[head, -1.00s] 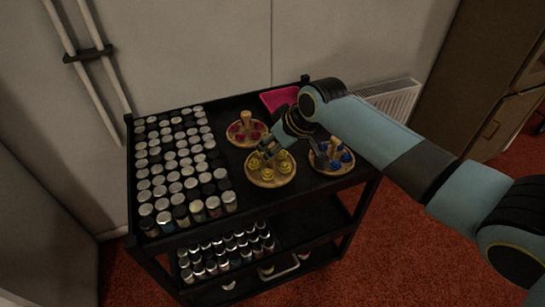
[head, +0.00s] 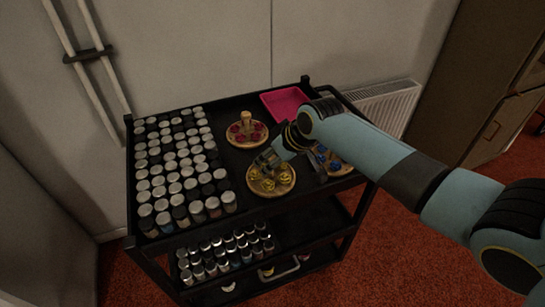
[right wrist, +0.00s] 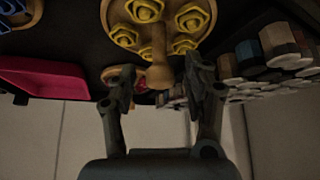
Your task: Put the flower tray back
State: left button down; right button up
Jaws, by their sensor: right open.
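The round wooden tray with yellow flowers (head: 271,191) sits at the front middle of the black cart's top. My right gripper (head: 265,160) is at this tray, reaching down from the right. In the right wrist view the open fingers (right wrist: 161,88) stand either side of the tray's wooden handle (right wrist: 159,62), with gaps visible. A round tray with red flowers (head: 246,142) and a wooden handle stands behind it. A tray with blue flowers (head: 344,171) stands to the right, partly hidden by my right arm. My left gripper is out of view.
Rows of lidded jars (head: 178,170) fill the left of the cart top (head: 230,168). A pink bin (head: 283,102) stands at the back right. More jars (head: 225,250) stand on the lower shelf. A radiator (head: 385,105) is behind the cart.

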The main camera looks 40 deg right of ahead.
jog(key=shift+r, duration=0.1)
jog(key=shift+s+r, duration=0.15)
jog(key=shift+r, duration=0.1)
jog(key=p+v, duration=0.2)
jog(key=v, duration=0.9)
jog(key=shift+r, duration=0.2)
jog(key=shift+s, duration=0.15)
